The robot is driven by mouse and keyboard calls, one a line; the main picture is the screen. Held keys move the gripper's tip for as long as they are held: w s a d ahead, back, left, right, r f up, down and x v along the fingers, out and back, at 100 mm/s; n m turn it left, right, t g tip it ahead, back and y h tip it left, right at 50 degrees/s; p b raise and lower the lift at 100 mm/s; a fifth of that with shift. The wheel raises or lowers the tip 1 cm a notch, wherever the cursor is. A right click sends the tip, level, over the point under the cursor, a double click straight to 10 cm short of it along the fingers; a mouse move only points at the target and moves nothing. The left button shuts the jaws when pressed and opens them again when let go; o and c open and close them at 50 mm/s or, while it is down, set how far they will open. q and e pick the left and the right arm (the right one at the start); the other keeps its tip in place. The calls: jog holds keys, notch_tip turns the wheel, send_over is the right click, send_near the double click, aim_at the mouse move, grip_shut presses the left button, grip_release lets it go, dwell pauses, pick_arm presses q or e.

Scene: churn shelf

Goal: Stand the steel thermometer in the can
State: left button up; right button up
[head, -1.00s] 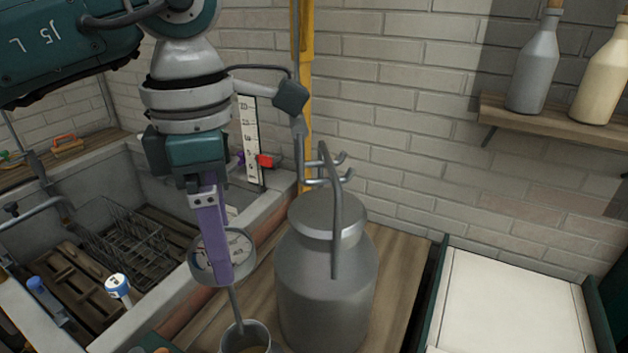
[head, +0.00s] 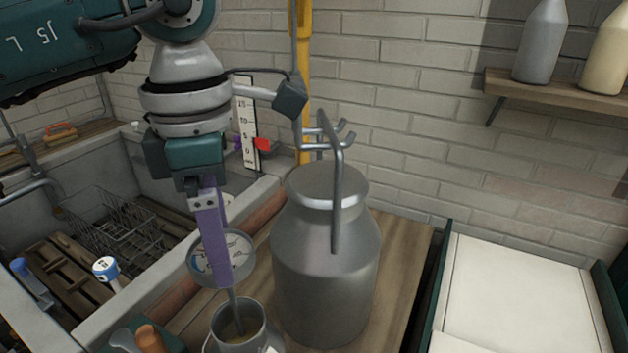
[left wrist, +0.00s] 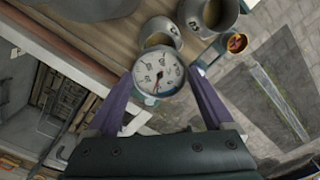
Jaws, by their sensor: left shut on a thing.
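My left gripper (head: 222,280) is shut on the steel thermometer, its purple fingers across the round white dial (head: 198,262). The dial faces the camera in the left wrist view (left wrist: 158,72), between the fingers (left wrist: 155,95). The stem points down, slightly tilted, and its lower end shows against the mouth of the small steel can (head: 262,322). I cannot tell how deep the tip is or whether it touches the can. The can stands open on the wooden top, cut by the lower picture edge. My right gripper is not in view.
A big lidded steel churn (head: 325,265) stands close right of the can. A stone sink with a wire rack (head: 125,235) lies left. Orange-brown handled things (head: 150,338) are at the near left. A pale-topped surface (head: 515,290) is at the right.

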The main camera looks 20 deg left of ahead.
pick_arm(q)
jog(key=shift+f, duration=0.5)
jog(key=shift+f+b, duration=2.9)
jog(key=shift+f, duration=0.1)
